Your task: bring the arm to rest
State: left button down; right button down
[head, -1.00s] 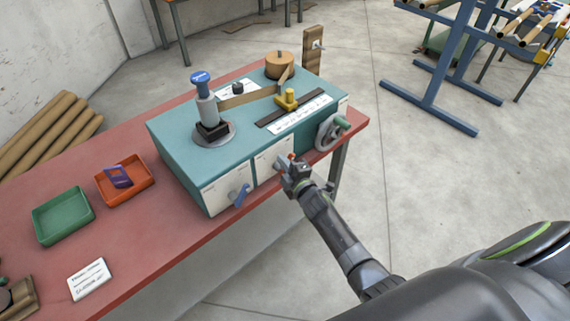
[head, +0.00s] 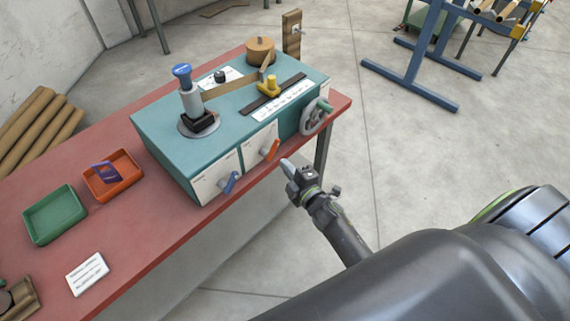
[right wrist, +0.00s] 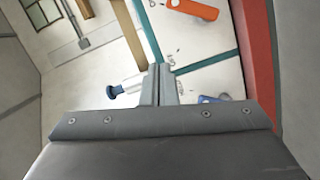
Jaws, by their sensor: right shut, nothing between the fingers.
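My right gripper (head: 287,166) is shut and empty, in front of the table's front edge and apart from the winder. In the right wrist view its closed fingers (right wrist: 160,88) point at the winder's white front panels, with nothing between them. The teal spiral winder (head: 165,140) stands on the red table. Its orange lever (head: 270,150) and blue lever (head: 231,182) are on the front panels. The orange lever also shows in the right wrist view (right wrist: 195,9). My left gripper is not in view.
The red table (head: 130,235) carries a green tray (head: 55,213), an orange tray (head: 113,176) with a purple item, and a white card (head: 88,273). A grey handwheel (head: 312,118) is on the winder's right end. A blue stand (head: 413,75) is at the back right. The floor right of the table is clear.

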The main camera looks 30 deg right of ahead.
dwell(0.3)
jog(key=s+d+f+m+g+h+b, duration=0.1)
jog(key=s+d+f+m+g+b, duration=0.15)
jog(key=s+f, duration=0.45)
jog(key=s+d+f+m+g+h+b, duration=0.1)
jog(key=s+f+m+g, duration=0.15)
jog(key=f, duration=0.95)
jog(key=s+d+f+m+g+h+b, duration=0.1)
jog(key=s+f+m+g+b, duration=0.1)
jog(key=s+f+m, duration=0.5)
jog(key=s+f+m+g+b, duration=0.2)
jog(key=s+f+g, duration=0.2)
jog(key=s+f, duration=0.6)
jog(key=s+d+f+m+g+b, duration=0.1)
jog(key=s+f+g, duration=0.4)
jog(key=s+f, duration=0.5)
jog(key=s+m+b, duration=0.1)
jog(key=s, duration=0.7)
jog(key=shift+s+d+m, duration=0.15)
jog(key=shift+s+m, duration=0.15)
jog(key=shift+m, duration=0.1)
jog(key=shift+f, duration=0.1)
